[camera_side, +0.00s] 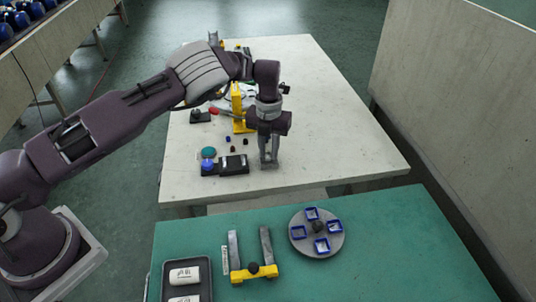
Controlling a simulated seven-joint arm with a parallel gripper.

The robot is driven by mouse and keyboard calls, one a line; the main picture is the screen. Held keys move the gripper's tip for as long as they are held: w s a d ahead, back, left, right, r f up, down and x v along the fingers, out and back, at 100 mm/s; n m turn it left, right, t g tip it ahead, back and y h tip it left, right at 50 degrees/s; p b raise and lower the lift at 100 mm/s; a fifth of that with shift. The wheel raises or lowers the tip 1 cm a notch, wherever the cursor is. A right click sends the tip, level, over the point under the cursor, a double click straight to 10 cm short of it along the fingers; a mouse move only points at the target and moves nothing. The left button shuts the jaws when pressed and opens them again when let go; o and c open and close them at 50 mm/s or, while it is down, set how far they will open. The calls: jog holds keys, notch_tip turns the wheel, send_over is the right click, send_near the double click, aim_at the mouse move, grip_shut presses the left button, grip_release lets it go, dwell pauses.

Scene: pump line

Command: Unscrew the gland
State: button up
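My gripper (268,163) points straight down over the front part of the pale table, just right of a black block (234,164). Its fingertips are small here, and I cannot tell whether they are open or shut or whether they touch the table. The black block lies flat, with a blue round part (207,165) at its left end. A green round piece (208,153) sits just behind that end. I cannot make out for sure which part is the gland.
A yellow stand (238,108) with a red-handled piece is behind my gripper. The green bench (400,260) in front holds a yellow-and-grey fixture (254,272), a round plate (302,241) and a tray (207,268). The pale table's right side is clear.

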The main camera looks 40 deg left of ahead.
aim_at(269, 153)
jog(key=shift+o, duration=0.2)
jog(key=shift+r, duration=2.3)
jog(key=s+a+r+m+h, duration=0.1)
jog(key=s+r+m, duration=0.15)
jog(key=r, duration=0.35)
jog(key=s+a+r+m+t, duration=0.1)
jog(key=s+r+m, duration=0.1)
jog(key=r+m, duration=0.25)
jog(key=s+a+r+m+h, duration=0.1)
jog(key=s+r+m, duration=0.15)
jog(key=r, duration=0.35)
jog(key=s+r+m+t+h, duration=0.1)
jog(key=s+r+m, duration=0.8)
jog(key=s+m, duration=0.15)
jog(key=s+a+m+t+y, duration=0.1)
jog(key=s+m+t+y, duration=0.2)
jog(key=s+m, duration=1.6)
jog(key=shift+s+f+t, duration=0.15)
jog(key=shift+s+t, duration=0.15)
jog(key=shift+s, duration=0.75)
